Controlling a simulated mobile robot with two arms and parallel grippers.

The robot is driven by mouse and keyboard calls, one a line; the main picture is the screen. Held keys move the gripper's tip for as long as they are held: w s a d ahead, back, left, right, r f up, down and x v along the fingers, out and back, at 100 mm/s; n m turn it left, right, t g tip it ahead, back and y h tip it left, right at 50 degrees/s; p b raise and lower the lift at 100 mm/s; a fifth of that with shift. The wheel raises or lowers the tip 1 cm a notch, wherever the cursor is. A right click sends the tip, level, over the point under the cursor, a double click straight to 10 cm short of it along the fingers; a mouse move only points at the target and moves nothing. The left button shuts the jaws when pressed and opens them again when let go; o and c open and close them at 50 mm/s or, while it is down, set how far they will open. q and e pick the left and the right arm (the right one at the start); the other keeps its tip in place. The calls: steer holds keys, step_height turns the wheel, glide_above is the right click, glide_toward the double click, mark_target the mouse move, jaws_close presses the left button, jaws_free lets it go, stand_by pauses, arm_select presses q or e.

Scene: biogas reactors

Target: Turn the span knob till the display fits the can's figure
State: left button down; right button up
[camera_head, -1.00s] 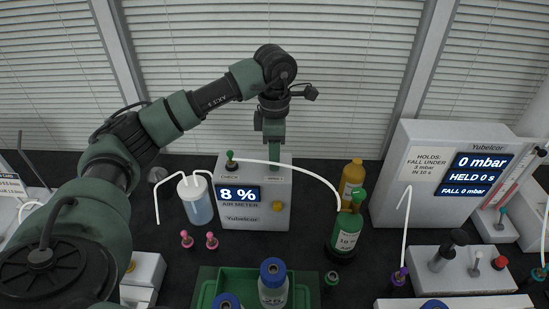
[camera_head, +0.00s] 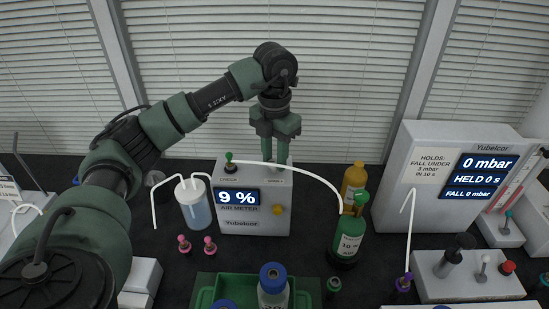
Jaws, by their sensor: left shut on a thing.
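The air meter (camera_head: 252,219) is a grey box at centre, and its display (camera_head: 238,197) reads 9 %. My left gripper (camera_head: 274,155) points down at the right end of the meter's top. It is shut on the span knob, which its fingers hide. The green can (camera_head: 348,238) stands right of the meter; its white label seems to read 10, in small print. A white tube runs from a green-topped fitting (camera_head: 229,158) on the meter's top left to the can. My right gripper is not in view.
A yellow bottle (camera_head: 354,178) stands behind the can. A washing bottle (camera_head: 194,205) with white tubes is left of the meter. Two pink-topped pieces (camera_head: 184,244) and a green tray (camera_head: 205,292) with blue-capped bottles are in front. A pressure-display box (camera_head: 420,205) stands right.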

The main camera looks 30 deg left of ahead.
mark_target(275, 162)
arm_select(q)
steer(key=shift+n, duration=0.9)
steer(key=c, duration=1.1)
jaws_free()
steer(key=shift+o, duration=0.2)
steer(key=shift+r, duration=0.1)
step_height(275, 162, up, 8)
steer(key=shift+f, duration=0.15)
steer(key=shift+f, duration=0.1)
